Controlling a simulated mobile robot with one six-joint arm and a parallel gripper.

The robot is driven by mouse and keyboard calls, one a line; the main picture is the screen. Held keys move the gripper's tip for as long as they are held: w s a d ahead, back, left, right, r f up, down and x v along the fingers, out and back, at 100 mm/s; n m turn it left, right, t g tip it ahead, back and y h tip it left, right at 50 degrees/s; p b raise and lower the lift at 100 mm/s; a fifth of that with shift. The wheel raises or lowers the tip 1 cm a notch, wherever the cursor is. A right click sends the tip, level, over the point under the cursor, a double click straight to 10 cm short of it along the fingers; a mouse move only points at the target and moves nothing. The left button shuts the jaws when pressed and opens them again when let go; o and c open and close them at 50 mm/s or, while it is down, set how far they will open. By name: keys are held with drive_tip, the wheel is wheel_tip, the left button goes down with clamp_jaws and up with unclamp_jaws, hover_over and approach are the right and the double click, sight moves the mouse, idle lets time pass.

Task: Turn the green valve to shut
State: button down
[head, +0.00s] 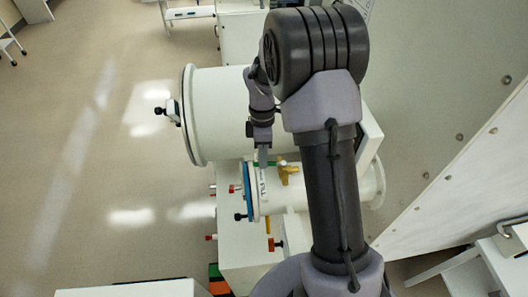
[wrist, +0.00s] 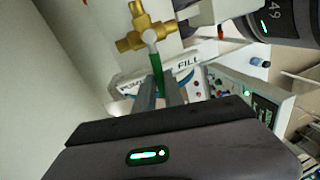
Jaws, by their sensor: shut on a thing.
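The green valve handle (wrist: 157,77) runs from a brass valve body (wrist: 143,28) down between my gripper's fingers in the wrist view. My gripper (wrist: 160,92) is shut on this green handle, near its outer end. The plate's middle is hidden by the handle and fingers. In the head view the brass body (head: 288,173) sits on top of the small white cylinder (head: 310,190), with my gripper (head: 263,158) just left of it.
A large white cylinder (head: 225,110) with a round door stands behind the small one. Red and black knobs (head: 239,216) stick out around the small cylinder's blue-ringed end. A panel with lights (wrist: 240,90) is at the right in the wrist view.

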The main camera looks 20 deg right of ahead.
drive_tip(key=shift+s+a+n, duration=0.1)
drive_tip(key=shift+s+n, duration=0.1)
drive_tip(key=shift+n, duration=0.3)
drive_tip(key=shift+s, duration=0.1)
drive_tip(key=c, duration=1.4)
unclamp_jaws()
drive_tip(key=shift+a, duration=0.1)
drive_tip(key=shift+c, duration=0.2)
drive_tip(key=w+d+r+p, duration=0.1)
drive_tip(key=w+r, duration=0.2)
drive_tip(key=r, duration=1.4)
drive_tip(key=shift+w, duration=0.15)
